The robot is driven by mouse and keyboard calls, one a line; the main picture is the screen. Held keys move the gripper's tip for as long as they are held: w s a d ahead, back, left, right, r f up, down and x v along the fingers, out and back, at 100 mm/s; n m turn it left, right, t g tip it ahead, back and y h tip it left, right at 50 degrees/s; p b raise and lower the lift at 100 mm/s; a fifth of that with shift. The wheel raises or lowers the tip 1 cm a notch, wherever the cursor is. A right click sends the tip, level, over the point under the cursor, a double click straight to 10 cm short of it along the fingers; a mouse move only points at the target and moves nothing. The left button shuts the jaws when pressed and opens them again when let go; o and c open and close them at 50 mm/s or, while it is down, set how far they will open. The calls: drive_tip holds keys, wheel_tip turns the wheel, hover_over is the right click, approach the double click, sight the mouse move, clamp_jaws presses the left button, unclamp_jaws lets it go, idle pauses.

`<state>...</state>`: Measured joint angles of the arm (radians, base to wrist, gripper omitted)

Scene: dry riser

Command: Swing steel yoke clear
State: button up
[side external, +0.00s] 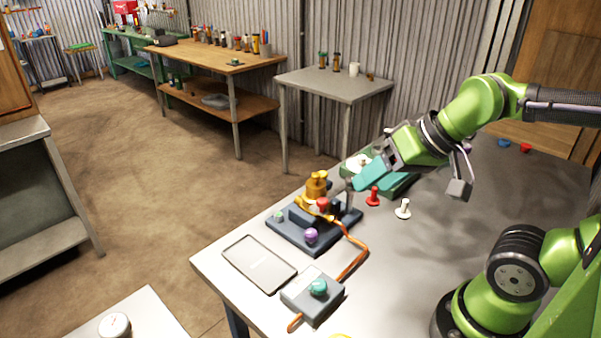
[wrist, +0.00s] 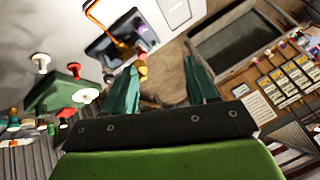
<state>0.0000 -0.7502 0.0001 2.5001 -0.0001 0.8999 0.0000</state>
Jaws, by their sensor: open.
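A dark blue base (side external: 287,236) stands on the grey table and carries a brass riser fitting (side external: 316,186) with a red knob (side external: 323,204) at its front. A small grey metal piece (side external: 348,194), possibly the steel yoke, shows beside the fitting; its shape is too small to make out. My gripper (side external: 356,184) is just right of the fitting, its teal fingers tilted down toward it. In the wrist view my gripper (wrist: 166,66) is open with nothing seen between its fingers. The base (wrist: 104,48) and the brass fitting (wrist: 141,57) are by the left finger, which partly hides them.
An orange cable (side external: 354,258) runs from the base to a grey box with a teal knob (side external: 318,287). A flat tablet-like panel (side external: 259,264) lies at the table's left edge. Red (side external: 373,196) and white (side external: 403,209) pegs stand right of the base. The table's right middle is clear.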

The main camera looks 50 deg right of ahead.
drive_tip(key=shift+w+f, duration=0.15)
drive_tip(key=shift+f, duration=0.3)
drive_tip(key=shift+c, duration=0.5)
wheel_tip(320, 180, up, 4)
drive_tip(key=n+g+h, duration=0.2)
drive_tip(key=n+g, duration=0.5)
drive_tip(key=n, duration=0.6)
hover_over(322, 200)
wheel_tip(322, 200, down, 16)
drive_tip(key=shift+f, duration=0.15)
clamp_jaws()
